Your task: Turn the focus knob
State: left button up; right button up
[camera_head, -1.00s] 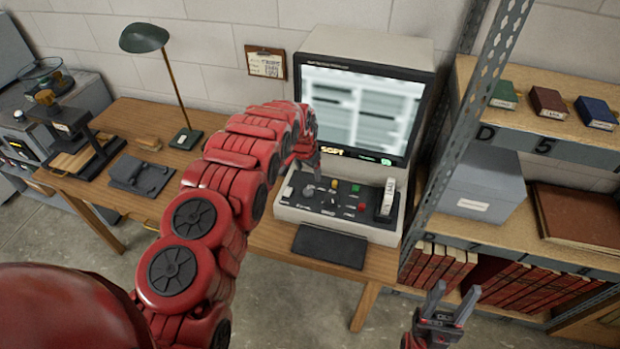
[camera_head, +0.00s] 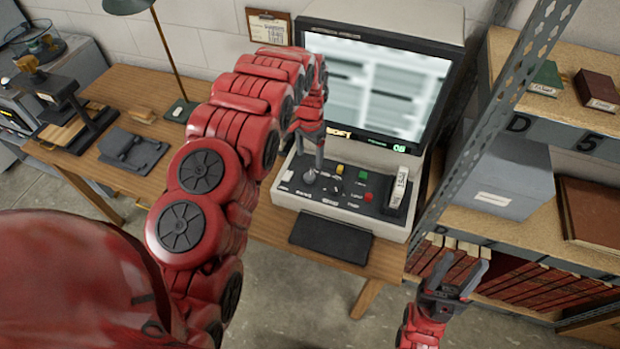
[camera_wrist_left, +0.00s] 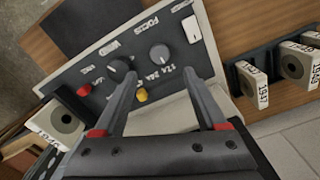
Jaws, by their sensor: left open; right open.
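The focus knob (camera_head: 310,178) is a round grey knob on the reader's dark control panel. In the left wrist view it (camera_wrist_left: 160,52) sits below the FOCUS label, and a second knob (camera_wrist_left: 118,66) is beside it. My left gripper (camera_head: 318,163) points down over the panel, close to the focus knob. In the wrist view its open fingers (camera_wrist_left: 158,76) are on either side of the knob's line; contact cannot be told. The screen (camera_head: 372,88) shows a blurred page and the word SOFT. My right gripper (camera_head: 455,272) is open and empty, right of the desk.
The panel also has a white switch (camera_head: 288,176), yellow (camera_head: 339,170), green (camera_head: 363,175) and red buttons. A labelled white film box (camera_head: 398,188) stands at its right. A metal shelf post (camera_head: 490,125) rises right of the reader. A lamp (camera_head: 165,60) stands left.

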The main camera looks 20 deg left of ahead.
aim_at(310, 176)
pick_arm(q)
notch_tip(310, 176, down, 7)
jog(key=shift+r+p, duration=0.1)
jog(key=shift+p, duration=1.1)
jog(key=shift+f, duration=0.35)
jog(key=shift+s+f, duration=0.1)
jog(key=shift+f, duration=0.6)
